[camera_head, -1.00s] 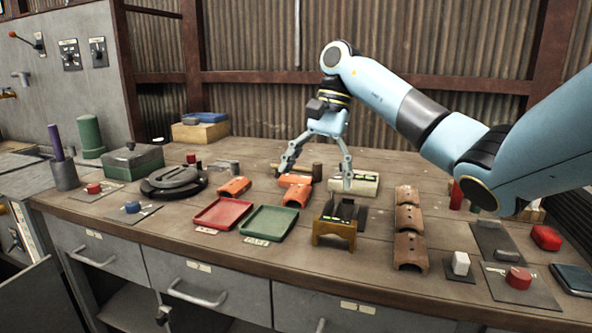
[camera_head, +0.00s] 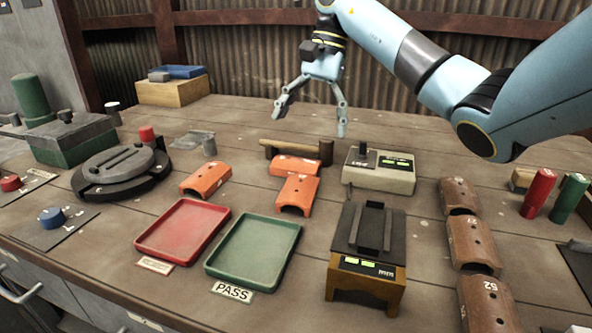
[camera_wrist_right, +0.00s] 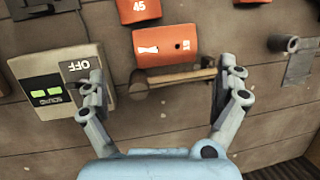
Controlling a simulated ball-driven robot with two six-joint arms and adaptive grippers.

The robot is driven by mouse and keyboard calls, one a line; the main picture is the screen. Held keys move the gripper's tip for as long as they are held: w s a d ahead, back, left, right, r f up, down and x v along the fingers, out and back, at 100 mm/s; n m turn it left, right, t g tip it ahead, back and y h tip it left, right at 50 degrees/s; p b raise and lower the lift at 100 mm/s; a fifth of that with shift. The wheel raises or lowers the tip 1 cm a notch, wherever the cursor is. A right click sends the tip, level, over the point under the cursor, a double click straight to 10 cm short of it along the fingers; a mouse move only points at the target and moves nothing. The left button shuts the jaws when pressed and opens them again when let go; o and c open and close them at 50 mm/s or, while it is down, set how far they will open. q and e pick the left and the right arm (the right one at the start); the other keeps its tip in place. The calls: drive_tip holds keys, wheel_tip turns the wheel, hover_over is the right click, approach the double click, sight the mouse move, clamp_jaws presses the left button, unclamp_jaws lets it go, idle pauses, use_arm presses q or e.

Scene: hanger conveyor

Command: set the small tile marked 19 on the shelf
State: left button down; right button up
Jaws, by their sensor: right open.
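Three small orange curved tiles lie on the workbench: one alone (camera_head: 205,179), and two close together, a rear one (camera_head: 296,165) and a front one (camera_head: 297,195). The other (camera_wrist_right: 165,46) bears a white mark I cannot read as a number. I cannot make out a 19 on any tile. My right gripper (camera_head: 310,120) is open and empty above the back of the bench, apart from the tiles. In the wrist view its fingers (camera_wrist_right: 160,75) spread either side of a mallet handle. I see no clear shelf.
A mallet (camera_head: 290,149) lies behind the orange tiles. Larger brown tiles (camera_head: 470,240) line the right. The back bench is fairly clear.

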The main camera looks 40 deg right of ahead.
sight(300, 160)
drive_tip(key=b+x, duration=0.1)
drive_tip(key=x, duration=0.2)
drive_tip(key=shift+w+d+f+b, duration=0.1)
drive_tip(key=shift+b, duration=0.2)
drive_tip(key=shift+f+b, duration=0.35)
drive_tip(key=b+x, duration=0.2)
drive_tip(key=x, duration=0.1)
drive_tip(key=shift+f, duration=0.35)
drive_tip(key=shift+w+a+f+b, duration=0.1)
drive_tip(key=shift+a+f+b, duration=0.15)
drive_tip(key=shift+f+b, duration=0.05)
use_arm(q)
wheel_tip(300, 160, down, 6)
drive_tip(key=shift+d+r, duration=0.15)
use_arm(e)
drive_tip(key=shift+r, duration=0.1)
use_arm(q)
drive_tip(key=shift+s, duration=0.15)
use_arm(e)
drive_tip(key=c, duration=1.1)
